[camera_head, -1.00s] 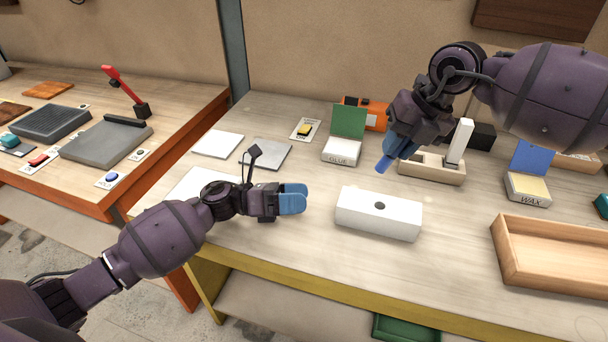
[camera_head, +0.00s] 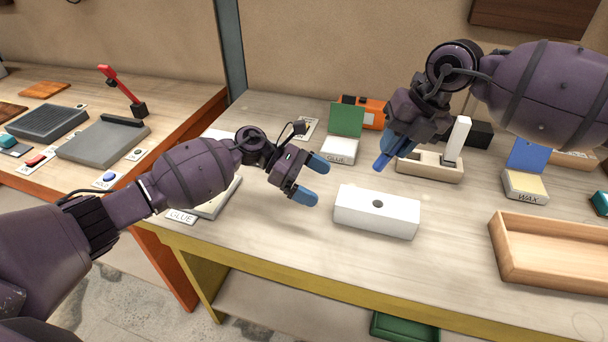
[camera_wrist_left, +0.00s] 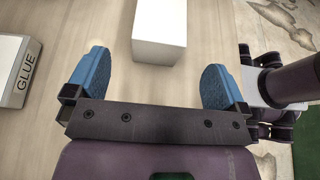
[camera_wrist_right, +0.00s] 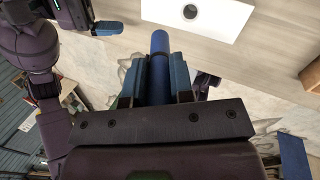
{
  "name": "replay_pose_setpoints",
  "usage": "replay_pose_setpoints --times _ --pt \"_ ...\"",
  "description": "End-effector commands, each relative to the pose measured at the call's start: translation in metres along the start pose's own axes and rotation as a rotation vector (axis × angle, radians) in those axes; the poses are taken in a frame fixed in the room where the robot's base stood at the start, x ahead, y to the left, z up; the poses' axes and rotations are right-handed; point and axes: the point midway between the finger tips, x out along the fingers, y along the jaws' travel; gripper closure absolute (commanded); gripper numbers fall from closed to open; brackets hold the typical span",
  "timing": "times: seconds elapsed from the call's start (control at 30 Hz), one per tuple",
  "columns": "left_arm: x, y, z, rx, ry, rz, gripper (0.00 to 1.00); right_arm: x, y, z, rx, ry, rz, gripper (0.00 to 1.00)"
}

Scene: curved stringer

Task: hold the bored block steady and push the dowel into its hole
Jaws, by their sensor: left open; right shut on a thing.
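The white bored block (camera_head: 376,213) lies on the table with its dark round hole facing up and empty. In the left wrist view the block (camera_wrist_left: 160,30) is ahead, between and beyond the open fingers. My left gripper (camera_head: 311,180) is open and empty, just left of the block and apart from it; its fingers also show in the left wrist view (camera_wrist_left: 158,85). My right gripper (camera_head: 393,152) is shut on the blue dowel (camera_wrist_right: 160,45), held above the table behind the block. The dowel's tip points toward the block, whose hole (camera_wrist_right: 190,12) shows in the right wrist view.
A wooden holder (camera_head: 430,172) with an upright white piece stands behind the block. A wooden tray (camera_head: 550,262) sits at the right front. The table before the block is clear.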

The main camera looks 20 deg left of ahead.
Motion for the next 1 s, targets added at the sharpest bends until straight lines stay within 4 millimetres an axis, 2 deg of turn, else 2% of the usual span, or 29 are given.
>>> replay_pose_setpoints --times 0.03,0.3,0.5,0.7,1.0 --pt "0.010 0.000 0.000 -0.001 -0.002 -0.002 0.00 0.000 0.000 0.000 0.000 0.000 0.000 1.00" --pt "0.053 0.000 0.000 -0.002 -0.003 -0.001 0.00 0.000 0.000 0.000 0.000 0.000 0.000 1.00" --pt "0.076 0.000 0.000 -0.002 -0.003 0.000 0.00 0.000 0.000 0.000 0.000 0.000 0.000 1.00" --pt "0.087 0.000 0.000 -0.001 -0.001 0.001 0.00 0.000 0.000 0.000 0.000 0.000 0.000 1.00" --pt "0.088 0.000 0.000 -0.002 -0.001 0.001 0.00 0.000 0.000 0.000 0.000 0.000 0.000 1.00"
